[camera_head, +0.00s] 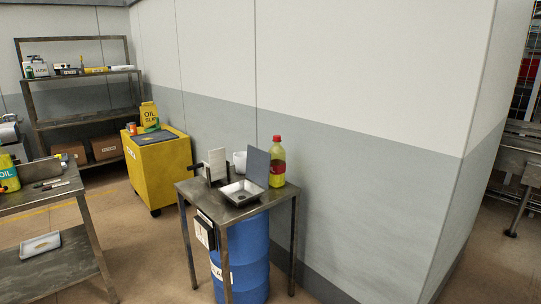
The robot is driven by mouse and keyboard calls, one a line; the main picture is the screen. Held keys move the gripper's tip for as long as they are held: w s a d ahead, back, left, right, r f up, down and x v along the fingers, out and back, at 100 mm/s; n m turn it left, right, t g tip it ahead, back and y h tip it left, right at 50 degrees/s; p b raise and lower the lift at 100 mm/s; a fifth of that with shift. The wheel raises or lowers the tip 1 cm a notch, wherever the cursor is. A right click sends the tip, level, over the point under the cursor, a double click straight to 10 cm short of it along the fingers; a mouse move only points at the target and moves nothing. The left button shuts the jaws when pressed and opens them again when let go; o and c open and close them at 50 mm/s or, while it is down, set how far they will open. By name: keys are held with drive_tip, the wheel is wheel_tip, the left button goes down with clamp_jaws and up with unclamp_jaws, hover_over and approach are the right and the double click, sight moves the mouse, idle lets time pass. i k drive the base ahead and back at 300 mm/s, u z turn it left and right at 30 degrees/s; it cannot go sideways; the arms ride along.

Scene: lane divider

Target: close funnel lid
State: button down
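A square, shallow metal funnel (239,192) sits at the small metal table, over a blue drum (247,256). A dark grey flat panel (256,167) stands nearly upright at the funnel's back right edge; it looks like the funnel lid, swung open. The inside of the funnel is uncovered, with a dark spot in its middle. The hinge is too small to make out. My gripper is not in view.
A yellow cabinet (158,165) is further left.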

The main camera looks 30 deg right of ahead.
sight(258, 161)
drive_tip(key=u, duration=0.05)
drive_tip(key=i, duration=1)
drive_tip(key=z, duration=0.05)
